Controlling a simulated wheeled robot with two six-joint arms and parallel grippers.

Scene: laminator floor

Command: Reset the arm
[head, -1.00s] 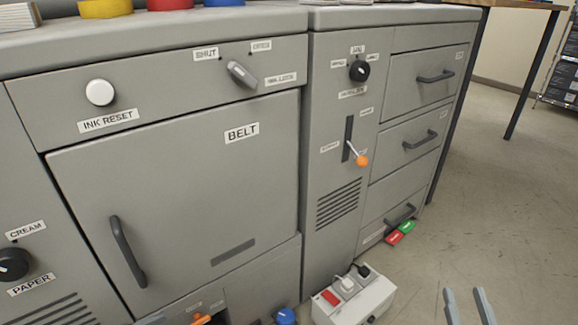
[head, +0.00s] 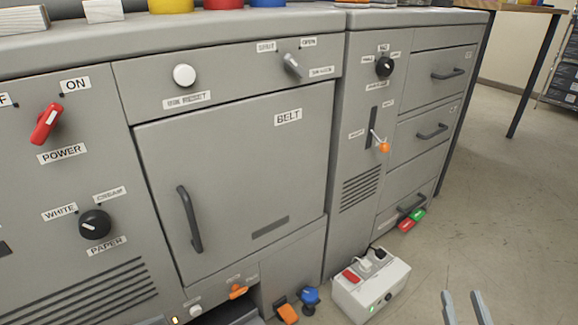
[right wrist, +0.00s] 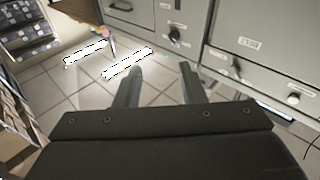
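My right gripper (head: 465,308) shows at the bottom right edge of the head view, its two grey fingers apart with nothing between them. In the right wrist view its fingers (right wrist: 158,88) are also spread and empty, over the tiled floor in front of the grey machine. My left gripper is in neither view. The grey machine carries a closed door labelled BELT (head: 240,180), a red POWER switch (head: 46,124), a black PAPER knob (head: 95,224), a white INK RESET button (head: 184,75) and an orange-tipped lever (head: 383,146).
A white power box (head: 371,286) with plugs and a red switch stands on the floor by the machine. A green tag and a red tag (head: 407,225) hang at the lowest drawer. Blue and orange parts (head: 309,296) lie low at the front. The floor (head: 480,220) at the right is open.

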